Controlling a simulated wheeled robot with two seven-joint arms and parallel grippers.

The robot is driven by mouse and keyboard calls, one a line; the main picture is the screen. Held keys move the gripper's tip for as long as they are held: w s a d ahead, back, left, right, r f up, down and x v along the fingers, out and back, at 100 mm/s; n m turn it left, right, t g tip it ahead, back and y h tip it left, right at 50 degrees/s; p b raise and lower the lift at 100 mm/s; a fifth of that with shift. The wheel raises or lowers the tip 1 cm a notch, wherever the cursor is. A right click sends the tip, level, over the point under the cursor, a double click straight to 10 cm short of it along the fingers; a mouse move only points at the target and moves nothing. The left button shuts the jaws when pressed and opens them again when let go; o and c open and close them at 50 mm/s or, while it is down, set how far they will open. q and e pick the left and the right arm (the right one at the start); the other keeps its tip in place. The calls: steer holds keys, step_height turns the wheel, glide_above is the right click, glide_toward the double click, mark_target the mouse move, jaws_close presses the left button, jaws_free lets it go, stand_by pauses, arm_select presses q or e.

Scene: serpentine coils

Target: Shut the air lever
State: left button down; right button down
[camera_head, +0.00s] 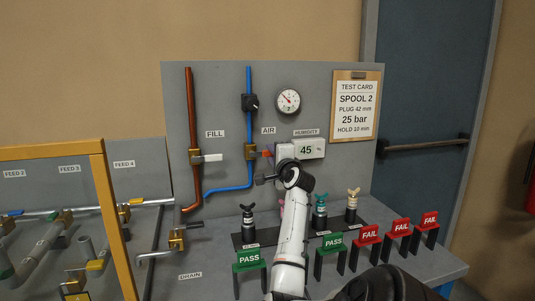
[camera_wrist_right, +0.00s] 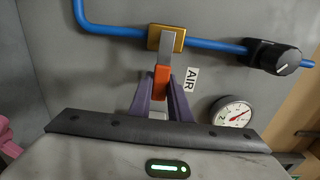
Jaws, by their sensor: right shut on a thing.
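The air lever (camera_head: 266,153) sits on a brass valve body (camera_head: 250,151) on the blue pipe (camera_head: 249,125), beside the AIR label. It points right, crosswise to the upright pipe. In the right wrist view the lever (camera_wrist_right: 166,46) is a grey bar with an orange end, square to the blue pipe. My right gripper (camera_wrist_right: 162,88) has its two purple fingers closed around the orange end. In the head view my right gripper (camera_head: 266,174) is partly hidden by its own wrist. My left gripper is not in view.
The FILL lever (camera_head: 209,157) on the copper pipe is to the left. A black knob (camera_head: 250,103) is above on the blue pipe, with a gauge (camera_head: 288,101) and humidity display (camera_head: 306,150) to the right. PASS and FAIL stands line the bench front.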

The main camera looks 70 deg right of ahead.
steer(key=shift+f, duration=0.1)
steer(key=c, duration=1.6)
jaws_free()
steer(key=shift+c, duration=0.2)
steer(key=shift+s, duration=0.1)
steer(key=b+v, duration=0.1)
steer(key=v, duration=0.9)
